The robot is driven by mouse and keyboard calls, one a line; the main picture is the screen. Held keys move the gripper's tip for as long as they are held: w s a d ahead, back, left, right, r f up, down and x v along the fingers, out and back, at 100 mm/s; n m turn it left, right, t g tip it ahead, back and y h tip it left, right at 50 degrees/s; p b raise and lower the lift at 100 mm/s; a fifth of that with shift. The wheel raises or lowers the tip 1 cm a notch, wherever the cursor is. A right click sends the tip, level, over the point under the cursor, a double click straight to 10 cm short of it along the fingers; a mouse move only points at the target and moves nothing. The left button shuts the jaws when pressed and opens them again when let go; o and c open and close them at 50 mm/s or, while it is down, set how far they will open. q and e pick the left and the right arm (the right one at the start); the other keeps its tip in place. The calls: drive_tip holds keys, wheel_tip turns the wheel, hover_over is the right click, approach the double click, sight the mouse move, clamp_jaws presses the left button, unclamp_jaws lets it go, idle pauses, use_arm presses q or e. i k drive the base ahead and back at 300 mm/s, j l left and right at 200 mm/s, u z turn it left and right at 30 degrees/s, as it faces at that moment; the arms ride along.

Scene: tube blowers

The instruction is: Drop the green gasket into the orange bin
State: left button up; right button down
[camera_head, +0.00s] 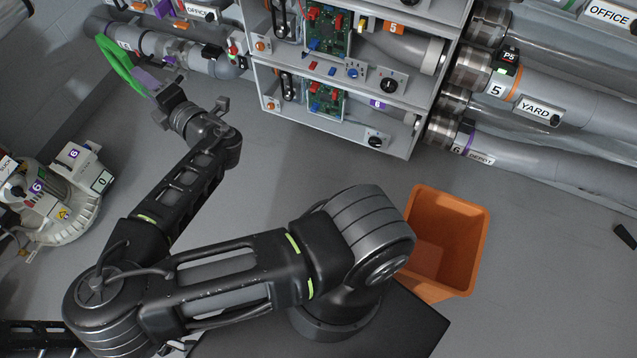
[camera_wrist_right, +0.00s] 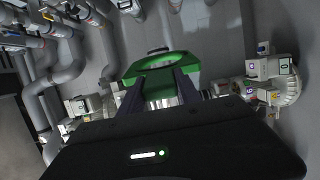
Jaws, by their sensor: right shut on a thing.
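The green gasket (camera_head: 113,58) is a ring held up at the upper left of the head view. My right gripper (camera_head: 146,78) is shut on its near edge. In the right wrist view the green gasket (camera_wrist_right: 160,64) sits across the ends of the two dark fingers of the right gripper (camera_wrist_right: 159,88). The orange bin (camera_head: 470,228) stands on the floor at the lower right of the head view, far from the gasket. Its visible inside looks empty, and my right arm hides part of its left side. My left gripper is not in view.
An open grey cabinet (camera_head: 337,80) with circuit boards stands at the top middle. Grey pipes (camera_head: 560,107) run along the upper right. A pale blower machine (camera_head: 62,200) is at the left. Grey floor (camera_head: 290,150) is clear between the cabinet and my arm.

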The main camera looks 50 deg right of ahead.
sight(416, 269)
drive_tip(key=k+z, duration=0.1)
drive_tip(key=z, duration=4.3)
drive_tip(key=k+j, duration=0.65)
drive_tip(key=j, duration=0.2)
drive_tip(key=k+j, duration=0.7)
drive_tip(key=i+j+z, duration=0.05)
drive_tip(key=j, duration=0.05)
